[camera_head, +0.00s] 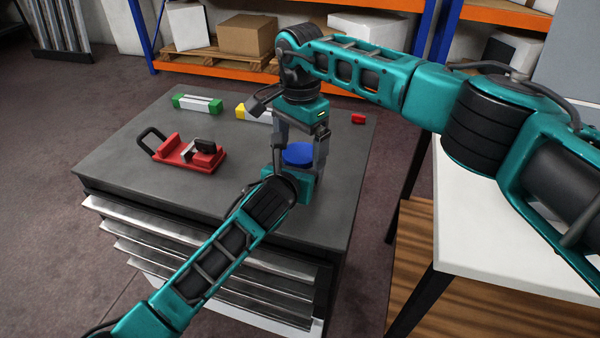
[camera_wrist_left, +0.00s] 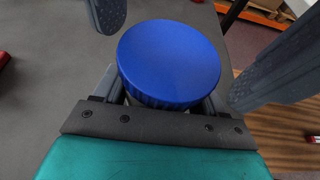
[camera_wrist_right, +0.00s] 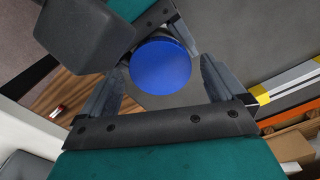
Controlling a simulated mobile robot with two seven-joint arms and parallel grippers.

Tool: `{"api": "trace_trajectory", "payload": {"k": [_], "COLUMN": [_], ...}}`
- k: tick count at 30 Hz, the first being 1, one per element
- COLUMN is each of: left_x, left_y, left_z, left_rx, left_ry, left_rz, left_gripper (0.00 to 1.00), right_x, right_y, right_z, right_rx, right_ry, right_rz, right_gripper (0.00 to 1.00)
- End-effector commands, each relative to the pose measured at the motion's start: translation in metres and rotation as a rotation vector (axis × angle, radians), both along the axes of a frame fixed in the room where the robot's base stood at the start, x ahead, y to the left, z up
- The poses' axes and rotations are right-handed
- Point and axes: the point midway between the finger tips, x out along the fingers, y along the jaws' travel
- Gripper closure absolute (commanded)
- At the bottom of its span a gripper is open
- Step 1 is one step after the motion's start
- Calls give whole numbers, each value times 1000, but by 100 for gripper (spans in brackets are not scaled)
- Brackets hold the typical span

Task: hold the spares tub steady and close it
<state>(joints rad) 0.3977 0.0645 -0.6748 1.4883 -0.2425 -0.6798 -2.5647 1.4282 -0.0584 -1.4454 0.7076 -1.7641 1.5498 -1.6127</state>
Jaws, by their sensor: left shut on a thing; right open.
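The spares tub shows mainly as its round blue lid (camera_head: 298,154), near the right side of the grey cabinet top (camera_head: 115,160). The lid fills the middle of the left wrist view (camera_wrist_left: 168,62) and also shows in the right wrist view (camera_wrist_right: 160,66). The tub's body is almost wholly hidden below it. My left gripper (camera_head: 293,178) is shut on the tub, below the lid. My right gripper (camera_head: 300,150) points down from above, open, with its fingers on either side of the lid. Both fingers look apart from it. I cannot tell whether the lid is tight.
A red fixture (camera_head: 185,152) with a black handle lies left on the cabinet top. A green-ended block (camera_head: 197,104), a yellow-ended block (camera_head: 252,115) and a small red piece (camera_head: 358,118) lie along the back. A white table (camera_head: 475,235) stands at the right.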

Motion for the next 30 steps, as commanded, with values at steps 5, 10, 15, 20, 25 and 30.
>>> {"api": "trace_trajectory", "payload": {"k": [5,10,15,20,25,30], "left_x": [0,0,0,0,0,0], "left_y": [0,0,0,0,0,0], "left_z": [0,-1,0,0,0,0], "left_rx": [2,2,2,2,2,2], "left_ry": [1,1,1,1,1,1], "left_rz": [1,1,1,1,1,1], "left_gripper": [100,100,100,100,100,100], "right_x": [1,0,0,0,0,0], "right_y": [0,0,0,0,1,1], "right_z": [25,39,39,41,55,68], "right_rx": [1,1,0,1,2,3], "right_ry": [-3,-1,0,-1,-2,-3], "right_rz": [-1,-1,-1,26,192,371], "right_gripper": [3,3,3,6,6,6]}}
